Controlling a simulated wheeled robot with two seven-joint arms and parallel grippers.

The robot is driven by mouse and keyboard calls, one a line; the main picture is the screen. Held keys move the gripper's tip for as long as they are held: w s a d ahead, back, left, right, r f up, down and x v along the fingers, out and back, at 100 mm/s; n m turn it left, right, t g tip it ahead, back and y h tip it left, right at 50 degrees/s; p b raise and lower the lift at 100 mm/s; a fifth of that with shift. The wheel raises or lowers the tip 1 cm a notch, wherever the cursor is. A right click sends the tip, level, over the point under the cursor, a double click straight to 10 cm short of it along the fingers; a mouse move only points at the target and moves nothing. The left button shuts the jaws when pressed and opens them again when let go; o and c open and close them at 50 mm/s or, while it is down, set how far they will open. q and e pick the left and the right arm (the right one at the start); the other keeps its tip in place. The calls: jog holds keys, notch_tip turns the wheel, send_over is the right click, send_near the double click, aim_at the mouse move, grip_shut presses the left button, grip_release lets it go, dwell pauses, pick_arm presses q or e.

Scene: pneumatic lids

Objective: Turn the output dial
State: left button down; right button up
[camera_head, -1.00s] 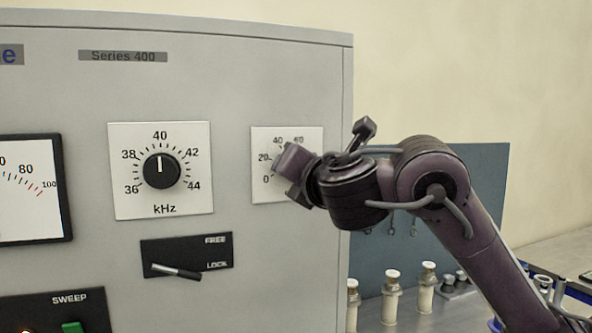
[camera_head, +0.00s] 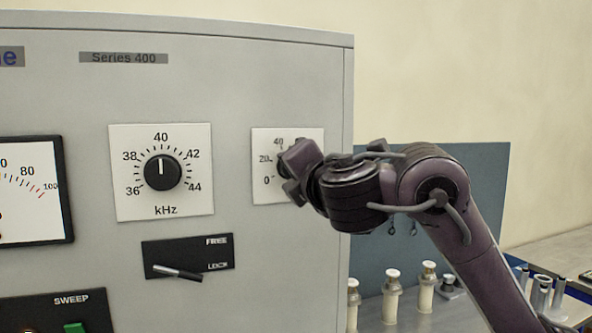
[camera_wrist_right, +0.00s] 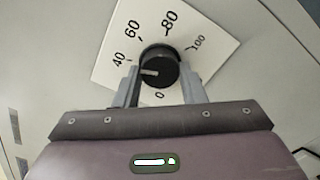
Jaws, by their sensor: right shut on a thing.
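The output dial is a black round knob (camera_wrist_right: 159,66) on a white square scale plate (camera_wrist_right: 113,28) marked 0 to 100. In the right wrist view my right gripper (camera_wrist_right: 159,82) is shut on the knob, one finger on each side. The knob's pale pointer line points left in that view, between 0 and 40; the 20 mark is hidden by a finger. In the head view the plate (camera_head: 262,192) is at the right of the grey panel, and my right gripper (camera_head: 287,165) covers the knob and most of the scale. My left gripper is not in view.
Left of the plate are the kHz dial (camera_head: 161,172), the FREE/LOCK lever (camera_head: 178,273), a meter (camera_head: 30,190) and the SWEEP box (camera_head: 60,310). White-capped cylinders (camera_head: 393,295) stand on a bench to the right, below my arm.

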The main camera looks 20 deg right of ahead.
jog(key=shift+r, duration=0.15)
jog(key=o, duration=1)
jog(key=shift+d, duration=0.1)
jog(key=s+p, duration=0.5)
jog(key=s, duration=0.2)
jog(key=shift+s, duration=0.4)
jog(key=shift+d, duration=0.15)
